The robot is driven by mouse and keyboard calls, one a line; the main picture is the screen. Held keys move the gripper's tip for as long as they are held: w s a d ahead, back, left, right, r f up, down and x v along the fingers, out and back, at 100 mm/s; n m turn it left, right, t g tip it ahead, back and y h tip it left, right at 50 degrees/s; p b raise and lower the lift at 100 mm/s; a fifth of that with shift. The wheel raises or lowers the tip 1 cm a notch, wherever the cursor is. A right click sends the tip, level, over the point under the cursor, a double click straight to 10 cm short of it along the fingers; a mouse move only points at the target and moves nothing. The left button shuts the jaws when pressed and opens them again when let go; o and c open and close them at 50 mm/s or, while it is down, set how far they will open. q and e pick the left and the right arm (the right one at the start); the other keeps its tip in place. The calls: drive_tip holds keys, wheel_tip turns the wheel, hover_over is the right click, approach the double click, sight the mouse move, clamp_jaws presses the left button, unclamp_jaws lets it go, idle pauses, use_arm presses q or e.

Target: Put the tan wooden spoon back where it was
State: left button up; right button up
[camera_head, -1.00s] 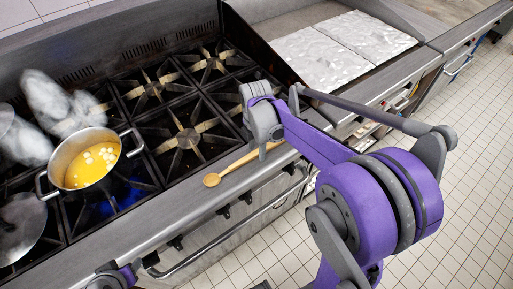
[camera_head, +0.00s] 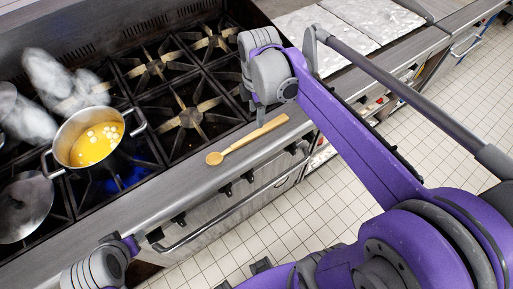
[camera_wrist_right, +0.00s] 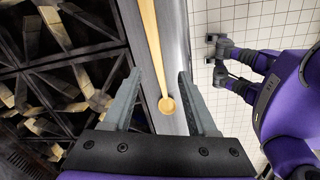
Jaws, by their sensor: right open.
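The tan wooden spoon (camera_head: 245,140) lies flat on the steel front ledge of the stove, its bowl toward the left and its handle toward the right. My right gripper (camera_head: 261,116) is open and empty above the ledge near the spoon's handle. In the right wrist view the spoon (camera_wrist_right: 166,103) shows between the two spread fingers of the right gripper (camera_wrist_right: 162,88), bowl nearest the gripper, touching neither finger. Part of my left arm (camera_head: 95,266) shows at the bottom left; its jaws cannot be made out.
A pot of yellow liquid with pale pieces (camera_head: 96,146) sits over a blue flame on the left burners, with steam nearby. Bare burner grates (camera_head: 188,117) stand behind the ledge. A tiled floor (camera_head: 340,190) is in front.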

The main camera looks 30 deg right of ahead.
drive_tip(key=s+a+f+m+t, duration=0.2)
drive_tip(key=s+a+f+m, duration=0.1)
drive_tip(key=s+m, duration=0.3)
drive_tip(key=s+a+f+m+t, duration=0.2)
drive_tip(key=s+a+f+m, duration=0.2)
drive_tip(key=m, duration=0.5)
drive_tip(key=shift+s+a+f+m+t, duration=0.35)
drive_tip(key=shift+s+f, duration=0.35)
drive_tip(key=shift+s, duration=0.35)
use_arm(q)
drive_tip(key=shift+s, duration=0.1)
use_arm(e)
drive_tip(key=shift+d, duration=0.1)
